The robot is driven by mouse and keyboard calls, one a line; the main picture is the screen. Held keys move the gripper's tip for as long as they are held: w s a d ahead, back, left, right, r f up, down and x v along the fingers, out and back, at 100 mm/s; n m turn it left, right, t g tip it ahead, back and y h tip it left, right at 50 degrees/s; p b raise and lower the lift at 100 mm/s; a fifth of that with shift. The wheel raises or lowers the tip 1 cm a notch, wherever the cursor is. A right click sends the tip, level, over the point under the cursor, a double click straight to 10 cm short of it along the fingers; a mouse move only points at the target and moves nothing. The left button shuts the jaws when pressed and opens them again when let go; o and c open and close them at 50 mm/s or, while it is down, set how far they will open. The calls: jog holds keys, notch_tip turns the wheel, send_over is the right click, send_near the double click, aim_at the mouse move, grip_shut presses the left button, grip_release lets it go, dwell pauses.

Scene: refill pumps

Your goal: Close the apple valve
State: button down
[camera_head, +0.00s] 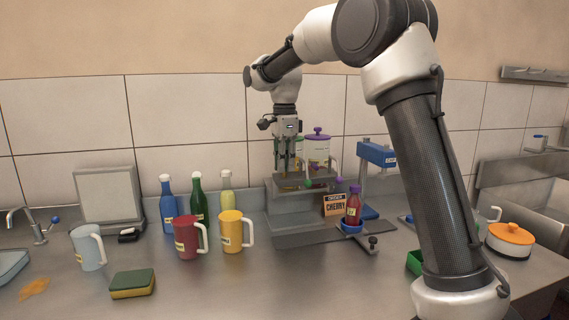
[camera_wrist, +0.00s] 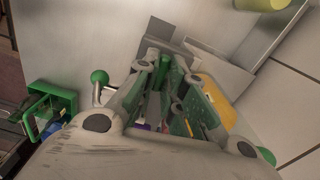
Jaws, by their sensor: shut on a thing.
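My gripper (camera_head: 285,172) points down at the refill stand (camera_head: 290,222) near the back wall, in front of a clear container with green parts. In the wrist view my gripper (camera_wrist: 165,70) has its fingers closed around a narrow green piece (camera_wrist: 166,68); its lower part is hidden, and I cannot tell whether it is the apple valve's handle. A green ball knob (camera_head: 308,183) shows on the stand's front. A green ball (camera_wrist: 98,77) on a metal lever also shows in the wrist view, beside the fingers. No apple label is readable.
A purple-lidded container (camera_head: 317,148) stands close on the right. A CHERRY sign (camera_head: 336,205) and a red bottle (camera_head: 353,206) stand in front. A blue press-like device (camera_head: 378,155) is to the right.

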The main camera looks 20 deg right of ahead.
jog(key=shift+m, duration=0.6)
jog(key=c, duration=1.5)
grip_release()
jog(key=shift+r, duration=0.15)
notch_tip(320, 180, up, 12)
